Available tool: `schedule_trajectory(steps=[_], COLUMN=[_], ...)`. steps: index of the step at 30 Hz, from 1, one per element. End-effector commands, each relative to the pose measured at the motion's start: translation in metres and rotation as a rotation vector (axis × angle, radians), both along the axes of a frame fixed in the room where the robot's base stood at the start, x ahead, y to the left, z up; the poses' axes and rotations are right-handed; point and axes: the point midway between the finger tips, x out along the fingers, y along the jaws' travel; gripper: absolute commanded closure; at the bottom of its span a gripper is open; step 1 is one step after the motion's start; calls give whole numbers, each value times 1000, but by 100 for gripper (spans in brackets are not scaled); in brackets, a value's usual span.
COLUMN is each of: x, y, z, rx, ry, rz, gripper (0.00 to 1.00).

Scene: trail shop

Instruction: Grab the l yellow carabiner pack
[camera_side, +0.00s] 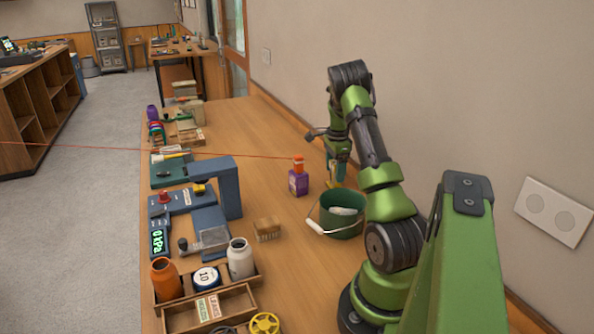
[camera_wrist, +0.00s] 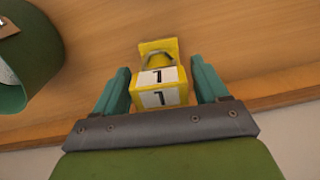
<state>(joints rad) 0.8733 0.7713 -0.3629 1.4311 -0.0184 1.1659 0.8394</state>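The yellow carabiner pack (camera_wrist: 161,84) is in the middle of the wrist view, with white labels bearing a dark mark like "1" or "l" and a grey metal part near its far end. My gripper (camera_wrist: 161,78) has a teal finger on each side of it, very close to its sides. I cannot tell whether the fingers press on it. In the side view my gripper (camera_side: 336,172) points down behind the green bucket, with a bit of yellow at its tips. The pack's lower part is hidden there.
The green bucket (camera_side: 326,222) with a white handle stands close in front of my gripper. The wall is close behind. A blue press (camera_side: 228,188), jars and wooden trays fill the bench's left side.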

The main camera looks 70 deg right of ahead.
Motion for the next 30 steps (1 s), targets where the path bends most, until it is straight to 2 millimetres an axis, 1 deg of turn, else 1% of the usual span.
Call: schedule_trajectory(steps=[1, 12, 13, 19, 22, 26, 30], x=[0, 0, 0, 0, 0, 1, 1], y=[0, 0, 0, 0, -1, -1, -1], z=[0, 1, 1, 2, 9, 30, 60], rx=[0, -1, -1, -2, -4, -5, -6], ry=[0, -1, 0, 0, -1, -3, -2], rz=[0, 0, 1, 1, 1, 0, 1], gripper=[35, 92, 95, 95, 95, 95, 95])
